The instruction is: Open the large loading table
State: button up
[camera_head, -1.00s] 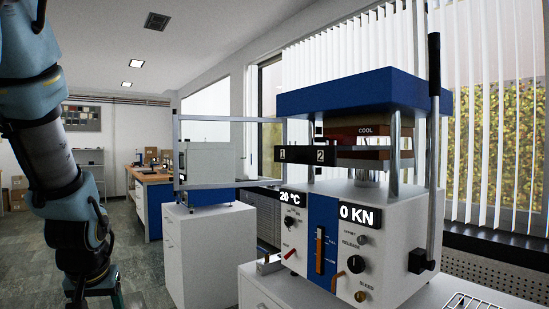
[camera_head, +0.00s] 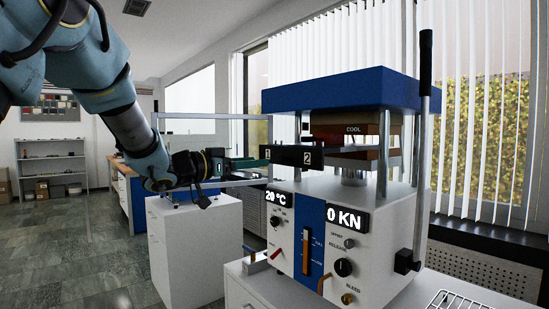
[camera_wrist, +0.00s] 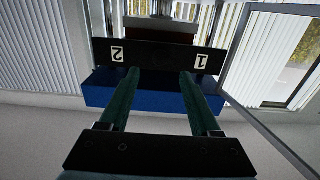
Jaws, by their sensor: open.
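The press (camera_head: 340,95) stands on a white cabinet, with a blue top and metal columns. I cannot tell for sure which part is the large loading table. My gripper (camera_head: 240,164) is open and empty, left of the black plate and pointing at it. In the wrist view the black plate (camera_wrist: 158,57) appears upside down ahead of my green fingers (camera_wrist: 160,78), whose tips overlap its lower edge. Contact cannot be told.
The press's white body (camera_head: 340,215) reads 20 °C and 0 KN, with knobs and a long lever (camera_head: 422,150) on the right. A metal frame (camera_head: 215,116) stands on another white cabinet (camera_head: 195,245) behind my gripper. Open floor lies to the left.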

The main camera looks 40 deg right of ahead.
aim_at(278, 159)
jog(key=d+p, duration=0.1)
jog(key=d, duration=0.3)
jog(key=d+p, duration=0.1)
jog(key=d, duration=0.2)
jog(key=shift+s+d, duration=0.2)
jog(key=shift+d, duration=0.2)
grip_shut()
jog(key=shift+a, duration=0.1)
dwell(0.9)
